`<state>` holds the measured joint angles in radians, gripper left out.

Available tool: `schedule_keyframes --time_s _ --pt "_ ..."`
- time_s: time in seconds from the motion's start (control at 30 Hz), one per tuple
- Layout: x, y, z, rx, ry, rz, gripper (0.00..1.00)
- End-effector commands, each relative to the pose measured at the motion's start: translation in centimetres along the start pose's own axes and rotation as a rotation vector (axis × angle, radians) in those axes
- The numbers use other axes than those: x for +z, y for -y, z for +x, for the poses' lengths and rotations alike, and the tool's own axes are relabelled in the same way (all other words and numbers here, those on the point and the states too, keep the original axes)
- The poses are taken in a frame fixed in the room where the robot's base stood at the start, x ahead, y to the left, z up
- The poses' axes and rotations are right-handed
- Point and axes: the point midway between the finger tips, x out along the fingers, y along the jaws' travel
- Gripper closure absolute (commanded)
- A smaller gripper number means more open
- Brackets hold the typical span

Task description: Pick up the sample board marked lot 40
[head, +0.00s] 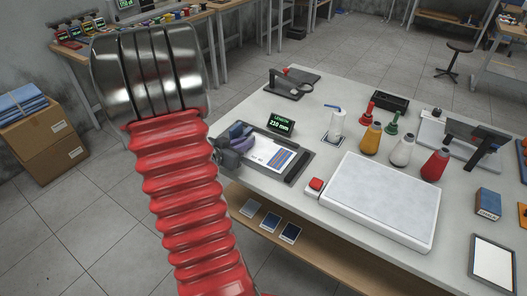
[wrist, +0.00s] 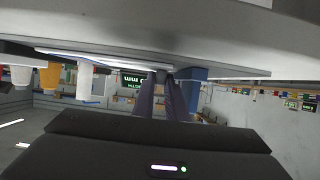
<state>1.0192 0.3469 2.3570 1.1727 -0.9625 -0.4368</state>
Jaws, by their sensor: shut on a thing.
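My gripper (head: 241,143) has purple fingers and is at the left table edge, beside a dark tray (head: 297,170) holding a white card with coloured stripes (head: 272,154). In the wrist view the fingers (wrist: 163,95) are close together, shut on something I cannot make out. Whether it is the striped card I cannot tell. I can read no lot number on any board.
A display (head: 281,124) behind the tray reads LENGTH 250 mm. A large white slab (head: 380,198) with a red button (head: 316,184) is to the right.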

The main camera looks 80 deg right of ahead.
Motion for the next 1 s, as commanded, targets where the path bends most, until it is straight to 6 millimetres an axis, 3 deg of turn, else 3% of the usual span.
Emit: schedule_keyframes --time_s 0.27,0.47,1.0 --pt "-0.2 0.0 -0.1 0.000 -0.001 0.000 1.00" --pt "-1.4 0.0 -0.5 -0.001 -0.003 0.002 1.00" --pt "-8.2 0.0 -3.4 -0.001 -0.003 0.004 1.00"
